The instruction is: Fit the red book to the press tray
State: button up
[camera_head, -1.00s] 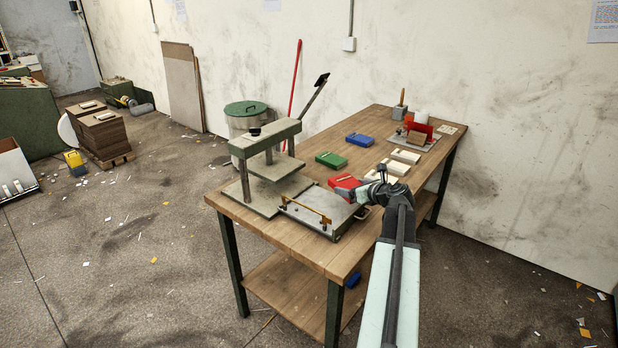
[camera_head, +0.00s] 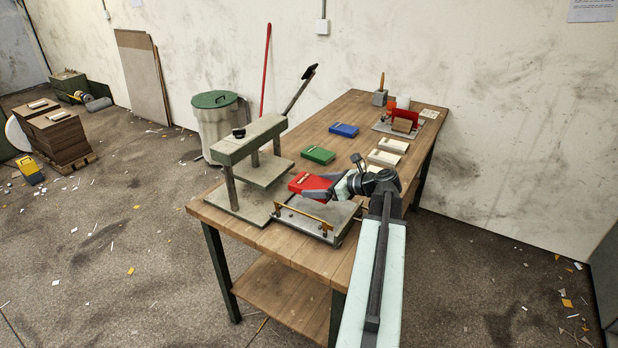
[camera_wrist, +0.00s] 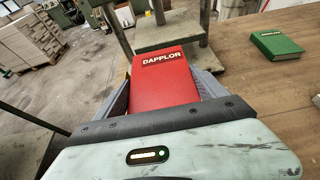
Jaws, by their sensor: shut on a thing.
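The red book (camera_head: 308,185) is held in my gripper (camera_head: 325,187), just above the back part of the press tray. In the wrist view the red book (camera_wrist: 163,82) lies between the two grey fingers, its cover marked "DAPPLOR". The press tray (camera_head: 325,215) is a flat grey plate with a brass bar along its front, at the near end of the table beside the press (camera_head: 255,165). The press has a grey top beam, posts and a raised lever. I cannot tell whether the book touches the tray.
A green book (camera_head: 318,154) and a blue book (camera_head: 343,130) lie on the wooden table (camera_head: 335,108) behind. Cream blocks (camera_head: 384,157) lie to the right. A red fixture (camera_head: 404,116) stands at the far end. A bin (camera_head: 217,125) stands behind the press.

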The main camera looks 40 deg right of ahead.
aim_at(317, 215)
jog(key=shift+w+a, duration=0.1)
jog(key=shift+a, duration=0.05)
notch_tip(317, 215, down, 10)
jog(key=b, duration=0.9)
jog(key=shift+r+b, duration=0.2)
jog(key=shift+b, duration=0.15)
jog(key=o, duration=1.6)
jog(key=shift+c, duration=0.2)
jog(key=shift+r, duration=0.1)
jog(key=p+v, duration=0.3)
jog(key=v, duration=0.4)
jog(key=shift+s+r, duration=0.1)
jog(key=shift+s, duration=0.4)
